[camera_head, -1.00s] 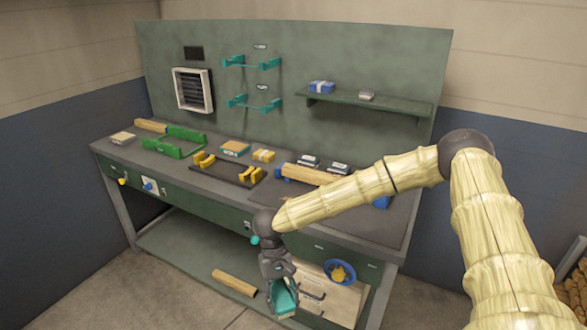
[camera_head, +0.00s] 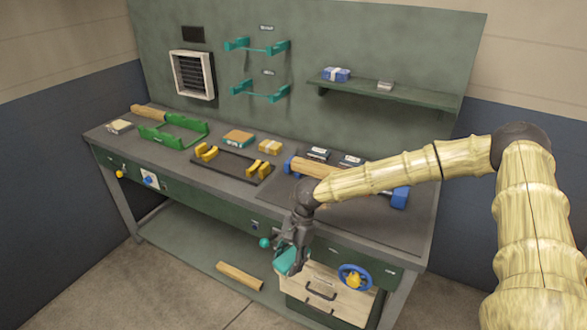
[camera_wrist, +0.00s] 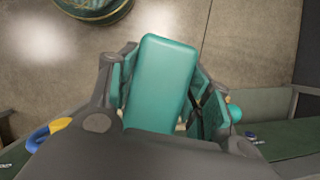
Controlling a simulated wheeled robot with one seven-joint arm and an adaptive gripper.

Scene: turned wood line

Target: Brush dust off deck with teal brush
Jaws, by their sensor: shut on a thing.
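My gripper (camera_head: 293,252) is shut on the teal brush (camera_head: 289,263). It holds the brush in front of the bench, below the worktop's front edge. In the wrist view the brush (camera_wrist: 161,82) sits between the teal-padded fingers, its smooth teal side facing the camera; bristles are not visible. The dark deck (camera_head: 375,228) lies at the right of the worktop, above and behind the brush and apart from it. Part of the deck is hidden by my arm. I cannot make out dust on it.
A wooden bar (camera_head: 313,168) lies between blue blocks (camera_head: 399,198) at the deck's rear. A black base with yellow supports (camera_head: 231,166) and a green cradle (camera_head: 172,133) stand further left. A drawer unit (camera_head: 325,290) and a blue handwheel (camera_head: 355,278) are below the worktop.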

